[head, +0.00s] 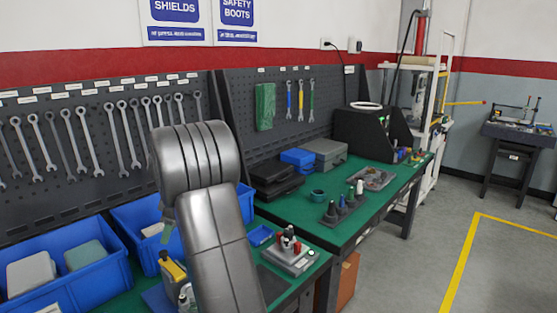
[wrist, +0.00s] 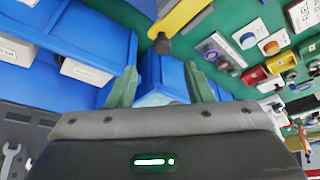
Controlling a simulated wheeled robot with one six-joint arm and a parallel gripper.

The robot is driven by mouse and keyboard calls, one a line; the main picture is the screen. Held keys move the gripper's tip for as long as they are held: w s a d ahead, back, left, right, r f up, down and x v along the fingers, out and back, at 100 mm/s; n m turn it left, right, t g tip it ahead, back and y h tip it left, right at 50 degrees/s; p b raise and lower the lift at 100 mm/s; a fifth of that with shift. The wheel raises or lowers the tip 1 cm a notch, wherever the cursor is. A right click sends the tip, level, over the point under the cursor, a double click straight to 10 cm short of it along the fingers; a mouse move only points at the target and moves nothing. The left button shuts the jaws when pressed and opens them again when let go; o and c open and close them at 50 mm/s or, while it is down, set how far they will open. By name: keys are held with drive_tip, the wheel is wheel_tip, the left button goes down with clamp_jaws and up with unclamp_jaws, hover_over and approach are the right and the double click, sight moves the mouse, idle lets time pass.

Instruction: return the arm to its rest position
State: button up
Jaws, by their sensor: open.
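My arm stands up in the middle of the head view and hides part of the bench. In the wrist view my gripper (wrist: 162,80) has its two green fingers spread apart, with no object held between them. A blue bin lies behind the gap between the fingers, and I cannot tell how far away it is. In the head view the gripper is mostly hidden behind my arm; only a small greenish piece shows at the arm's left edge.
Blue bins (head: 75,297) stand on the green workbench (head: 345,222), left of my arm. A small grey fixture (head: 290,257) and dark bottles (head: 340,205) are to the right. Wrenches (head: 85,140) hang on the pegboard behind. The floor (head: 425,245) at right is clear.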

sight(164, 252)
drive_tip(key=x, duration=0.7)
drive_tip(key=shift+p, duration=0.4)
drive_tip(key=shift+s+d+f, duration=0.1)
drive_tip(key=shift+s+d, duration=0.15)
drive_tip(key=shift+d, duration=0.05)
